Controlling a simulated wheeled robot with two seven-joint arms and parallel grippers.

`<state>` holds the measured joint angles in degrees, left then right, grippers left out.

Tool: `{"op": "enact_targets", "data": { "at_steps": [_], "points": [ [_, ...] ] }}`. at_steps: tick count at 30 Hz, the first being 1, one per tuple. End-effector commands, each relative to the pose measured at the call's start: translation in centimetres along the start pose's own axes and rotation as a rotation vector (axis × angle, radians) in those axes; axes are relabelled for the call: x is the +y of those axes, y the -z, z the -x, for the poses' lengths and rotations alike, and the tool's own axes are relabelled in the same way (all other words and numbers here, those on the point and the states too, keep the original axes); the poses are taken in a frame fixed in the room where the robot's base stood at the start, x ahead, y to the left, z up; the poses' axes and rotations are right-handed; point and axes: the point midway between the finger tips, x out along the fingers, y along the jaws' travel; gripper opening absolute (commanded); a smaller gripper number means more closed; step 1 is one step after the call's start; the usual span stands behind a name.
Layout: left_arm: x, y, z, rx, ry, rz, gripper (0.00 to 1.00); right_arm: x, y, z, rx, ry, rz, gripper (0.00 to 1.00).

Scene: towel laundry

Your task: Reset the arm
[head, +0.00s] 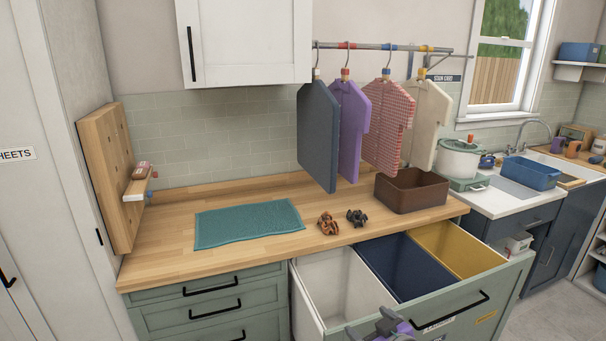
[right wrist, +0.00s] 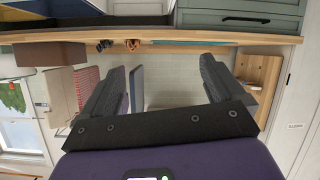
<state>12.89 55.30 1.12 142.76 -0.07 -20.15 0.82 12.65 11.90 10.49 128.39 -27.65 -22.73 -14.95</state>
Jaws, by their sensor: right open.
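My right gripper (head: 372,326) shows at the bottom edge of the head view, in front of the open drawer. Only its grey fingers and part of its purple body show there. In the right wrist view its two dark fingers (right wrist: 163,66) stand wide apart with nothing between them. That view is upside down, with the counter along its top. The gripper is clear of the counter and the hanging clothes. My left gripper is in neither view.
A teal towel (head: 248,223) lies flat on the wooden counter (head: 165,250). Two small clips (head: 328,224) and a brown bin (head: 411,190) are to its right. Shirts (head: 354,128) hang above. The pulled-out drawer (head: 440,316) holds white, blue and yellow bins.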

Motion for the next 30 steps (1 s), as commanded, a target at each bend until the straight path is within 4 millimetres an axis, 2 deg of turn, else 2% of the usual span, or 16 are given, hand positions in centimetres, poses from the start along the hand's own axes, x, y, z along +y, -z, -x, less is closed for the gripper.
{"op": "enact_targets", "data": {
  "at_steps": [1,11,14,17,20,21,24,27,30],
  "points": [
    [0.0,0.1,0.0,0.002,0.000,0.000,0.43,-0.6,-1.5,-0.5,-0.030,0.015,-0.030,0.95],
    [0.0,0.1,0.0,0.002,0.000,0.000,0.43,-4.0,-9.4,-2.3,-0.202,0.069,-0.224,0.95],
    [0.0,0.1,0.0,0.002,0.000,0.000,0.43,-5.7,-12.7,-2.5,-0.280,0.087,-0.302,0.95],
    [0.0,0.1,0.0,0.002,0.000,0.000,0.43,-8.0,-17.0,-2.5,-0.384,0.107,-0.400,0.95],
    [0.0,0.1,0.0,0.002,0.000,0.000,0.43,-11.3,-22.4,-1.7,-0.530,0.123,-0.525,0.95],
    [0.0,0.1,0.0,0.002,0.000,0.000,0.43,-12.7,-24.6,-1.1,-0.594,0.128,-0.576,0.95],
    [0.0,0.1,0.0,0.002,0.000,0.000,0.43,-16.1,-29.4,0.9,-0.748,0.126,-0.691,0.95],
    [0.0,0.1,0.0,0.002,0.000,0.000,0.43,-19.0,-33.1,3.2,-0.882,0.115,-0.781,0.95],
    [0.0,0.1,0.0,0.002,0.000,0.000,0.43,-21.0,-35.6,5.2,-0.983,0.100,-0.842,0.95]
  ]
}}
